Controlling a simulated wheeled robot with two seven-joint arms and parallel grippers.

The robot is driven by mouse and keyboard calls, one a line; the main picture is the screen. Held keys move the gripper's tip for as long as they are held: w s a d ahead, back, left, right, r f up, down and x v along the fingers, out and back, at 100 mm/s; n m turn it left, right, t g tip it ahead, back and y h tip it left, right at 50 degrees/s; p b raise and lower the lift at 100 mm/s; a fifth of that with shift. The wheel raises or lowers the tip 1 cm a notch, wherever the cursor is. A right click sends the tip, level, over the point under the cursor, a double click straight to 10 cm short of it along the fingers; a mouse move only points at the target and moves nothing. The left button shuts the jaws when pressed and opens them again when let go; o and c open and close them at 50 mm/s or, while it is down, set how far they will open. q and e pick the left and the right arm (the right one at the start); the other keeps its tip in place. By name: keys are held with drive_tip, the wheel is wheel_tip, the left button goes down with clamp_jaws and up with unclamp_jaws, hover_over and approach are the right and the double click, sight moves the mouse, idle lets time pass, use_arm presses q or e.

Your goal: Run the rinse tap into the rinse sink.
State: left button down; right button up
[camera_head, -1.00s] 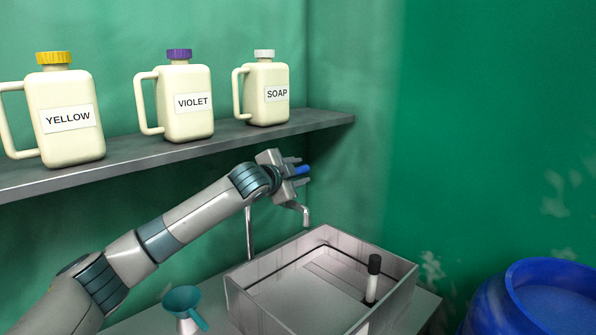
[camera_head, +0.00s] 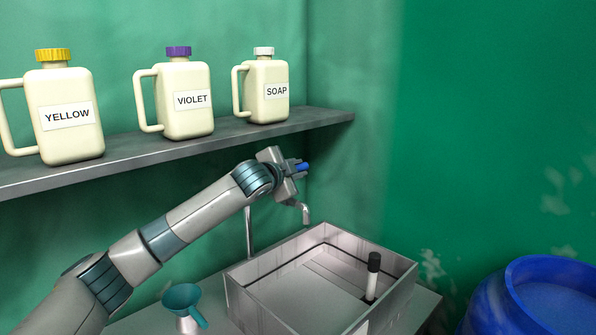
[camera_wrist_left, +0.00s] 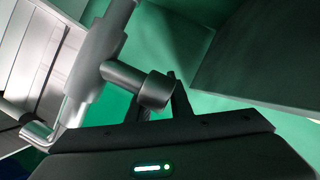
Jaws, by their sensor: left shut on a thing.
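The rinse tap (camera_head: 304,211) stands behind the rinse sink, its metal spout turned down toward the back of the basin. In the left wrist view the tap's grey metal body (camera_wrist_left: 92,62) fills the upper left, and a short round stub (camera_wrist_left: 153,91) reaches to the fingers. The rinse sink (camera_head: 241,291) is a grey open box on the counter. I see no water stream under the spout. My right gripper is in neither view.
A black-capped white bottle (camera_head: 371,283) stands in the sink. A teal funnel (camera_head: 182,297) is on the counter at left. Jugs marked yellow (camera_head: 68,140), violet (camera_head: 186,122) and soap (camera_head: 266,110) stand on the shelf (camera_head: 325,117) above my arm. A blue drum (camera_head: 485,310) is at right.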

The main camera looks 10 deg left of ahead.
use_arm(q)
drive_tip(key=shift+w+a+n, duration=0.1)
drive_tip(key=shift+n, duration=0.2)
drive_tip(key=a+n+g+y+b, duration=0.1)
drive_tip(key=a+n+g+y, duration=0.2)
drive_tip(key=n+y, duration=0.4)
drive_tip(key=s+a+n+g+y+b, duration=0.1)
drive_tip(key=a+n+g+y, duration=0.3)
drive_tip(key=n+y, duration=0.3)
drive_tip(key=shift+a+g+y+b, duration=0.2)
drive_tip(key=shift+g+y+b, duration=0.1)
drive_tip(key=shift+y, duration=1.1)
drive_tip(key=shift+s+a+f+n+g+y+p, duration=0.1)
drive_tip(key=shift+s+a+n+g+y+p, duration=0.1)
drive_tip(key=shift+n+g, duration=0.15)
drive_tip(key=shift+s+a+f+n+g+y+p, duration=0.15)
drive_tip(key=shift+n+g+y, duration=0.1)
drive_tip(key=shift+g, duration=0.2)
drive_tip(key=shift+w+d+r, duration=0.1)
drive_tip(key=c, duration=1.6)
unclamp_jaws()
drive_tip(key=shift+r, duration=0.1)
